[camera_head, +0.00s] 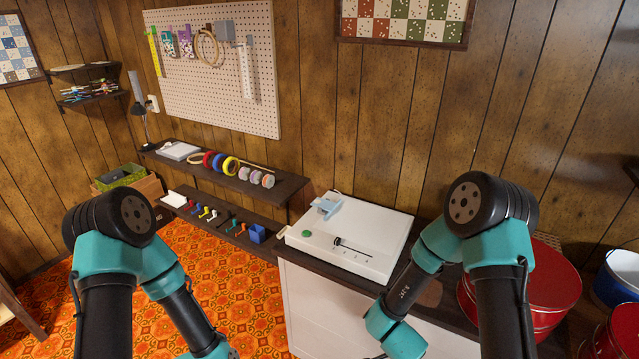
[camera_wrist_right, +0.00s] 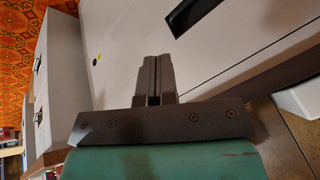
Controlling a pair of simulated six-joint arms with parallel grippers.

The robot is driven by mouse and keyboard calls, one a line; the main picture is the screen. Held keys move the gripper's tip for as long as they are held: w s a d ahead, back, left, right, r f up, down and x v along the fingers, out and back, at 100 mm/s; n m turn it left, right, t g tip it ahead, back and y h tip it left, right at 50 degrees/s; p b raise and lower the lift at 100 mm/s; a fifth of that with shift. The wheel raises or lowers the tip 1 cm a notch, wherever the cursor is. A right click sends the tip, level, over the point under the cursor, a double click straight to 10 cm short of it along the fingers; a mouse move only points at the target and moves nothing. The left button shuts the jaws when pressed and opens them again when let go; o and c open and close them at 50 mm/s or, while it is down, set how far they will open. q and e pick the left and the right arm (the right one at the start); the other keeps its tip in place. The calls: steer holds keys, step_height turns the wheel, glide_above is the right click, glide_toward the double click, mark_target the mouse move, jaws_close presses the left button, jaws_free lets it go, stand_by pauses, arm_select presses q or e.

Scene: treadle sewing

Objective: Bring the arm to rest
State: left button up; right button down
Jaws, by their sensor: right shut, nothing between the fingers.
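My right arm (camera_head: 441,245) comes in from the right in the head view and bends down in front of the cabinet's right part. Its gripper is out of sight there, but in the right wrist view my right gripper (camera_wrist_right: 155,80) is shut with its fingers together and nothing between them. My left arm (camera_head: 150,265) reaches down over the orange carpet, and its gripper is outside the picture. A white flat machine (camera_head: 350,235) with a green button, a slider and a small light blue block sits on the cabinet top. I cannot see any treadle.
The white cabinet (camera_head: 312,310) stands below the machine. Red tins (camera_head: 555,290) and a blue and white bucket (camera_head: 620,275) stand at the right. Shelves with tape rolls (camera_head: 230,165) and small coloured tools (camera_head: 210,213) run along the wall. The patterned carpet (camera_head: 250,290) is clear.

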steer(key=s+f+n+g+y, duration=0.4)
steer(key=s+n+y, duration=0.1)
steer(key=s+n, duration=0.5)
steer(key=shift+s+d+n+y, duration=0.2)
steer(key=shift+s+n+y, duration=0.1)
steer(key=shift+n, duration=0.1)
stand_by(1.9)
